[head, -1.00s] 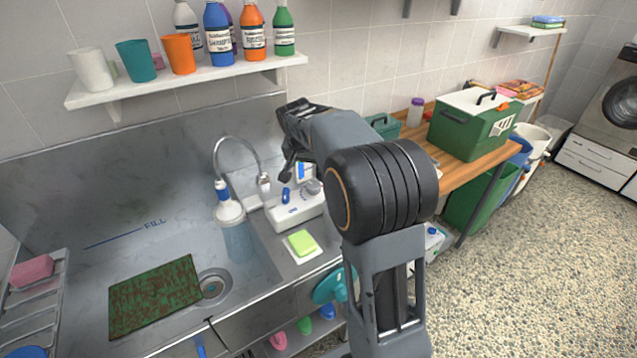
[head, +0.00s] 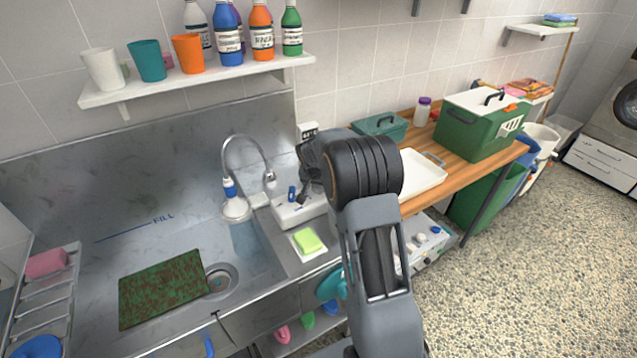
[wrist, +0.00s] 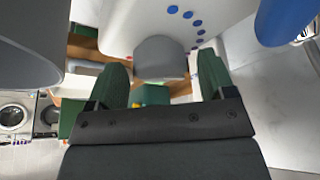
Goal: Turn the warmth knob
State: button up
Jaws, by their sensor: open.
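The warmth knob looks to be the grey rounded knob (wrist: 160,57) on a white unit with an arc of blue dots and a red dot beside it. In the head view the white unit (head: 296,212) stands on the counter right of the sink, with a blue lever (head: 292,193) on it; my gripper hides its right part, including the knob. My gripper (wrist: 163,82) is open in the wrist view, its green fingertips on either side of the knob. I cannot tell whether they touch it. In the head view my gripper (head: 311,180) is dark, above the unit.
A curved faucet (head: 245,150) rises just left of the unit. A green sponge (head: 307,240) lies in front of it. A blue part (wrist: 285,20) is close at the wrist view's right. A wooden bench with a white tray (head: 420,172) and a green box (head: 475,128) is to the right.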

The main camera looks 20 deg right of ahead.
jog(key=shift+c, duration=0.2)
jog(key=c, duration=0.9)
jog(key=shift+o, duration=0.2)
jog(key=shift+f+m+b, duration=0.3)
jog(key=shift+b, duration=0.75)
jog(key=shift+m+b, duration=0.3)
jog(key=shift+b, duration=0.3)
jog(key=shift+r+m+g+h+b, duration=0.3)
jog(key=shift+m+h+b, duration=0.1)
jog(key=shift+m+b, duration=0.25)
jog(key=o, duration=0.9)
